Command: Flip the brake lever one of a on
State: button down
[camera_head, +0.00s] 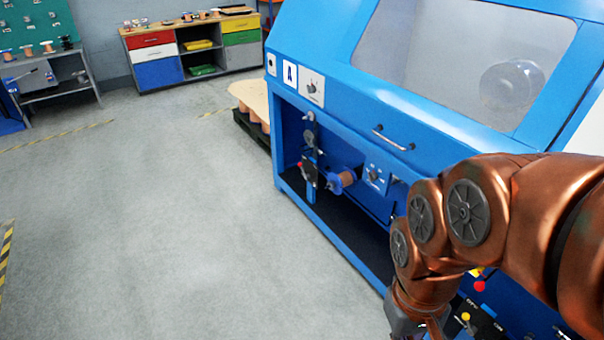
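The blue machine (350,110) carries a white plate with a black letter A (290,74). In its open lower bay are a spool of copper wire (343,180) and a dark mechanism (309,170) with a small red knob. A red ball knob (480,286) and a yellow ball knob (466,317) show at the lower right, beside my arm. I cannot tell which of these parts is brake lever one, or its position. My gripper (408,330) is at the bottom edge, in front of the machine, mostly cut off. Its fingers cannot be made out.
My copper-coloured arm hides much of the machine's right side. A handle (393,138) sticks out below the window. A pallet with spools (252,105) stands by the machine's far end. A drawer cabinet (190,50) and a workbench (50,78) stand behind. The grey floor at left is clear.

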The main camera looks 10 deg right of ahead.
aim_at(307, 176)
jog(key=u, duration=0.25)
jog(key=i, duration=0.9)
jog(key=u, duration=0.55)
jog(key=i, duration=2.4)
